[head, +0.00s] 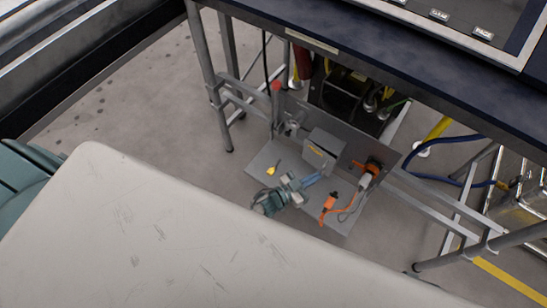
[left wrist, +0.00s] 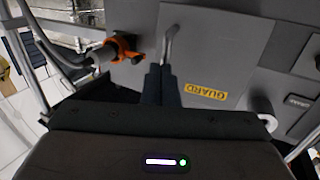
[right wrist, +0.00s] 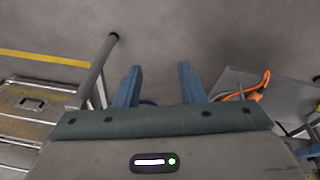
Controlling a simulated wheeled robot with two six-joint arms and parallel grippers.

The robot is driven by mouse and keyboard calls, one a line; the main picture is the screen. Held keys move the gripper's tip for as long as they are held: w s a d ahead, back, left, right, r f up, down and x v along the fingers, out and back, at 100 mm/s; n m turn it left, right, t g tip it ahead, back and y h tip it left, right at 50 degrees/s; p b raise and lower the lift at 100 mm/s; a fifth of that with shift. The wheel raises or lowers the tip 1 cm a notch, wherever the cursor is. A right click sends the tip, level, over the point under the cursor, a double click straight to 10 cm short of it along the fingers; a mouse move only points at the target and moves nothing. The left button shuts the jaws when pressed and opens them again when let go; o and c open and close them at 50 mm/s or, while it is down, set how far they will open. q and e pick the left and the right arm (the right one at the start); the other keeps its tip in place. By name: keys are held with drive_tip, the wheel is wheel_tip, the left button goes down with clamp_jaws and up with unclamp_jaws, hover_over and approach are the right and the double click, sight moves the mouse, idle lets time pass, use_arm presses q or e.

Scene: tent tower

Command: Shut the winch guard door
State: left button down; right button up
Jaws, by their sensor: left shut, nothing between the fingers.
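The winch guard door (left wrist: 225,55) is a grey panel with a yellow GUARD label (left wrist: 207,90) and a pale metal handle (left wrist: 170,42) at its left side in the left wrist view. In the head view the grey guard box (head: 325,143) stands on a low shelf under the bench. My left gripper (head: 316,177) is shut and empty just in front of the box. Its fingertips (left wrist: 160,72) are close below the handle; contact is unclear. I cannot tell whether a gap remains at the door's edge. My right gripper (right wrist: 160,75) is open and empty above the floor.
A blue hose (head: 440,140) and metal steps (right wrist: 35,105) are to the side. Some floor is clear.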

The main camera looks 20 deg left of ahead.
use_arm(q)
drive_tip(key=shift+w+d, duration=0.5)
use_arm(e)
drive_tip(key=shift+d+f, duration=0.3)
drive_tip(key=shift+f, duration=0.2)
use_arm(q)
drive_tip(key=shift+w+d+r, duration=0.1)
